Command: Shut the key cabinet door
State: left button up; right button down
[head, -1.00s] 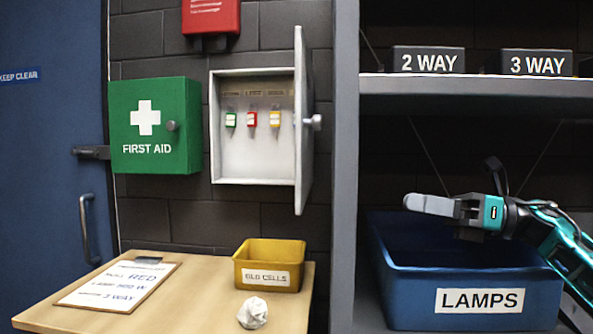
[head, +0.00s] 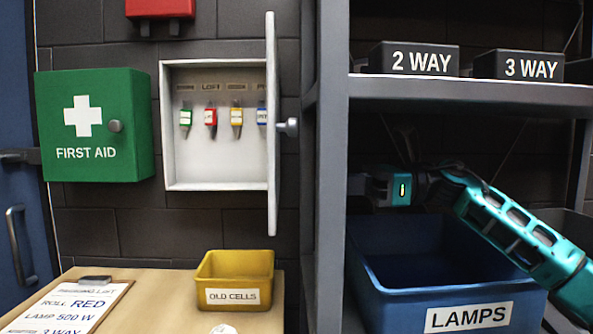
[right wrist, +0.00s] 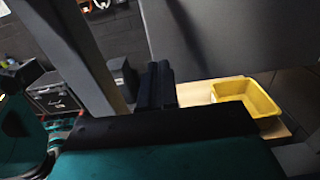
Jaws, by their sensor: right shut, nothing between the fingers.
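The key cabinet (head: 172,120) is a pale box on the dark block wall, with several coloured key tags inside. Its door (head: 271,130) stands open on the right side, seen nearly edge-on. A round knob (head: 289,127) sticks out from the door's right face. My left gripper is not in view.
The grey shelf upright (head: 332,220) stands between my right gripper and the cabinet. A blue LAMPS bin (head: 385,293) is below the gripper. A yellow OLD CELLS bin (head: 235,297) sits on the table under the cabinet. A green first aid box (head: 95,160) hangs left.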

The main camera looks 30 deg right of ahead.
jog(key=p+x, duration=0.2)
jog(key=x, duration=0.4)
jog(key=shift+d+p, duration=0.1)
jog(key=shift+p, duration=0.2)
